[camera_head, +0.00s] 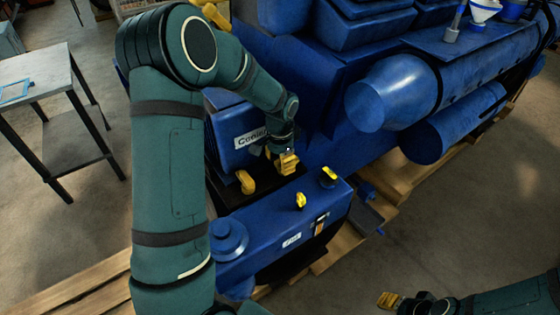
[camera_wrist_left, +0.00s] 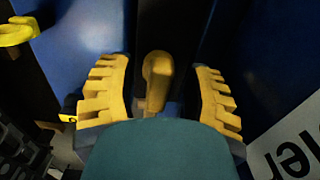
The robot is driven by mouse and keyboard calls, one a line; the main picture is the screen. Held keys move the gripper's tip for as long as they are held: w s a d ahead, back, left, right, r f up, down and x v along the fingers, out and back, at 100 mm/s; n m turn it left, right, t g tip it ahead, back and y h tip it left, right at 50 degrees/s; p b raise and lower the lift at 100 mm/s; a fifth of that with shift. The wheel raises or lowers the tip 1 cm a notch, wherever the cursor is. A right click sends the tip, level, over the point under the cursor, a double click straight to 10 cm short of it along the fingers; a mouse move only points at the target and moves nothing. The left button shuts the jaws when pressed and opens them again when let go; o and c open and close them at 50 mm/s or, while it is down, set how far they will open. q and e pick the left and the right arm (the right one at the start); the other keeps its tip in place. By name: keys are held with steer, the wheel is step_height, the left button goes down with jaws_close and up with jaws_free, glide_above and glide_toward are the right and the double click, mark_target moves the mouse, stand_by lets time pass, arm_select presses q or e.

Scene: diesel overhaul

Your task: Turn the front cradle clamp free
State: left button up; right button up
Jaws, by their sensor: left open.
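My left gripper (camera_head: 285,160) is low beside the blue box labelled as a cooler (camera_head: 228,131), over the dark cradle strip. In the left wrist view its toothed yellow fingers (camera_wrist_left: 157,92) are open, one on each side of a yellow clamp handle (camera_wrist_left: 157,72). Gaps show on both sides of the handle. Another yellow clamp handle (camera_head: 245,182) stands on the strip to the left in the head view. I cannot tell for certain which of the two is the front one. My right gripper (camera_head: 389,300) is at the bottom right, away from the cradle; its opening is unclear.
A blue tank (camera_head: 270,225) with a round cap and yellow fittings (camera_head: 300,200) stands close in front of the cradle. The large blue engine (camera_head: 330,85) rises behind. Wooden pallet boards (camera_head: 75,285) lie below. A grey table (camera_head: 35,88) stands at left. Floor is clear at right.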

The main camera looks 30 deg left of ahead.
arm_select(q)
steer(key=shift+r, duration=0.1)
step_height(320, 180, up, 12)
stand_by(0.5)
steer(key=shift+f, duration=0.2)
